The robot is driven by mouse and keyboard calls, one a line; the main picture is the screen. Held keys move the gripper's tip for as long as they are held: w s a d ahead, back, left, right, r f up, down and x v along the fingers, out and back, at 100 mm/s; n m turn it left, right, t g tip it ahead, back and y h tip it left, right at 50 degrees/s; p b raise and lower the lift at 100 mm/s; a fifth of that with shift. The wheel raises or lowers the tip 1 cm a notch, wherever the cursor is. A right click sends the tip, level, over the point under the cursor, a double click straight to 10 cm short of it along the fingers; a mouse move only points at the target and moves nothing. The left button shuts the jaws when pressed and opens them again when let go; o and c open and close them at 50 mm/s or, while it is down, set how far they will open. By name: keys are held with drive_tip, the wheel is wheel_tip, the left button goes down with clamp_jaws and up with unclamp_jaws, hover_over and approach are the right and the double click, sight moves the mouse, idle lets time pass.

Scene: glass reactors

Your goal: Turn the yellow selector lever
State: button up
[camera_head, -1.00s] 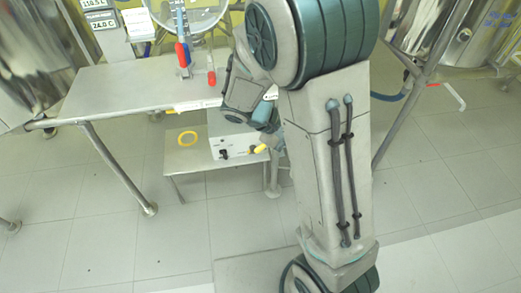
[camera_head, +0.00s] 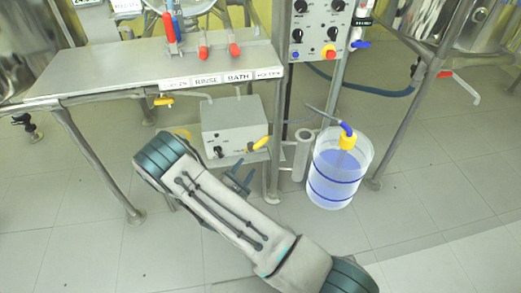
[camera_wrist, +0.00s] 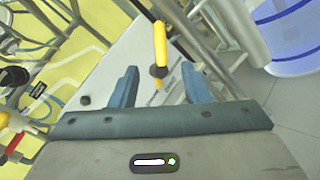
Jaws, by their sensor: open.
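The yellow selector lever (camera_head: 261,143) sticks out from the front of a grey box on a low stand, at the right side of the box. In the wrist view the lever (camera_wrist: 160,42) has a dark hub and lies between the two blue fingers, seen beyond the palm. My gripper (camera_wrist: 161,76) is open, with a finger on either side of the lever's line and no visible contact. In the head view my gripper (camera_head: 243,176) is low in front of the box, just below the lever.
The grey box (camera_head: 233,122) also has a black knob (camera_head: 218,151). A bucket of blue liquid (camera_head: 337,175) stands to the right, beside a table leg. Open floor lies in front.

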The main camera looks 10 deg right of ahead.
sight(261, 144)
drive_tip(key=b+x, duration=0.1)
drive_tip(key=x, duration=0.5)
drive_tip(key=b+x, duration=0.2)
drive_tip(key=x, duration=0.4)
drive_tip(key=shift+w+f, duration=0.25)
drive_tip(key=shift+w+d+r, duration=0.1)
drive_tip(key=shift+w+d, duration=0.25)
drive_tip(key=shift+w, duration=0.2)
clamp_jaws()
